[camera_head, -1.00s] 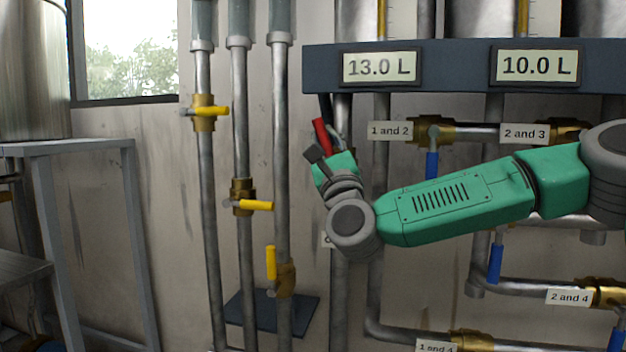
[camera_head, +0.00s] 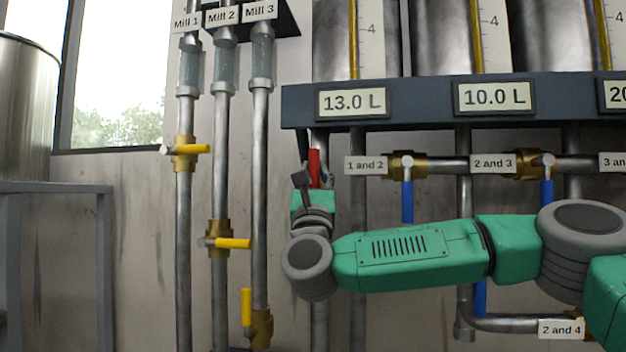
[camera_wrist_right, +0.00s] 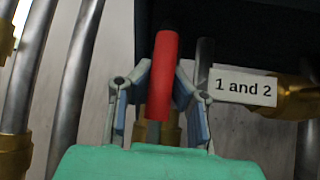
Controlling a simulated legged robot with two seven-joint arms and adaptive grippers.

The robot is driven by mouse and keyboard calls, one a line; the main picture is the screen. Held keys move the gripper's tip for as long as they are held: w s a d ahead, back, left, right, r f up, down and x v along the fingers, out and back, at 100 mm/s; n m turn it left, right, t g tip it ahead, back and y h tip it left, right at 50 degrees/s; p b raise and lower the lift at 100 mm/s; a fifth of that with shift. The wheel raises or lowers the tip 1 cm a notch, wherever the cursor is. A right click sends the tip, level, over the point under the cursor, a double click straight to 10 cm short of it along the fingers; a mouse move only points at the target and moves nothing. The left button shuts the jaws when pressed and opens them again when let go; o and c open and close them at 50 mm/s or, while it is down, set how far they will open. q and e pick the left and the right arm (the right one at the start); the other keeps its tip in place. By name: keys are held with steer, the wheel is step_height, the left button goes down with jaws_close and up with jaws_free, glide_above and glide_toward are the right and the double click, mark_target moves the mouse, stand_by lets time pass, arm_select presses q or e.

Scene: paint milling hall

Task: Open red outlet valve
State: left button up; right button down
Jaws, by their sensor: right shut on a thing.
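The red outlet valve's handle (camera_head: 314,167) stands roughly upright below the dark panel, under the 13.0 L display. In the right wrist view, the red handle (camera_wrist_right: 162,82) rises between the two fingers of my right gripper (camera_wrist_right: 158,88). The fingers are shut on its sides. Part of a brass body shows behind the handle, and the lower part is hidden by my green wrist. In the head view, my right gripper (camera_head: 316,180) is mostly hidden behind my own wrist. My left gripper is in neither view.
Blue-handled valves (camera_head: 407,185) on brass fittings sit to the right, by the "1 and 2" label (camera_head: 366,165). Yellow-handled valves (camera_head: 190,149) sit on the mill pipes at left. The dark panel (camera_head: 424,108) hangs just above the red handle.

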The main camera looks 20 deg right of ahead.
steer(key=shift+s+a+f, duration=0.1)
steer(key=shift+a+f, duration=0.1)
steer(key=shift+a, duration=0.05)
steer(key=c, duration=1.7)
jaws_free()
steer(key=shift+o, duration=1.3)
steer(key=shift+s+r, duration=0.3)
steer(key=shift+s, duration=0.05)
steer(key=shift+w+d+f, duration=0.1)
steer(key=shift+w, duration=0.1)
steer(key=shift+s+f, duration=0.1)
steer(key=v, duration=1.1)
steer(key=shift+s+f, duration=0.25)
steer(key=shift+f, duration=0.1)
